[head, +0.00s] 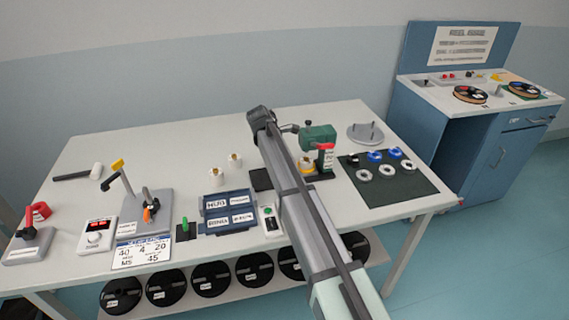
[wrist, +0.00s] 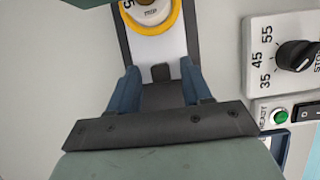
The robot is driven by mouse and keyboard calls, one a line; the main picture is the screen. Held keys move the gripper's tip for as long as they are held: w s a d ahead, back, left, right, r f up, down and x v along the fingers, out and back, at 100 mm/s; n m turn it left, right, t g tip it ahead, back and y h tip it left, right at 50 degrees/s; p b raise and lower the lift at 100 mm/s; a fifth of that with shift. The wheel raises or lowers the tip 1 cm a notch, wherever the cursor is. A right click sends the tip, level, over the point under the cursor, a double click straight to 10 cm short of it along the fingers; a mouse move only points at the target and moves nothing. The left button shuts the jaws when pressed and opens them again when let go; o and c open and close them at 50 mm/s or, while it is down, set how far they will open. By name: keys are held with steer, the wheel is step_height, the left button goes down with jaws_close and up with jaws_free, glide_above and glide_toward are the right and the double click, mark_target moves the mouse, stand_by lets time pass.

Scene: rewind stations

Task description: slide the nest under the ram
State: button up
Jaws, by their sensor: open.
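The press with the ram appears to be the green-headed machine (head: 318,136) right of my arm in the head view; a dark green edge crosses the top of the wrist view (wrist: 90,2). What looks like the nest, a yellow-rimmed round holder (wrist: 152,26) with a white part in it, sits at the top of the wrist view, partly cut off. A pale strip (wrist: 172,48) on a dark track runs from it towards my gripper (wrist: 159,70). My gripper is open, its blue fingers either side of a small dark block (wrist: 161,74). My arm hides the gripper in the head view.
A dial box (wrist: 293,52) and a box with a green button (wrist: 281,116) stand right of my gripper. A dark mat with white and blue rings (head: 395,190) lies right of the press. Blue labelled trays (head: 228,210) lie left of my arm.

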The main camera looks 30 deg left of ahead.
steer(key=v, duration=1.3)
steer(key=shift+w, duration=0.1)
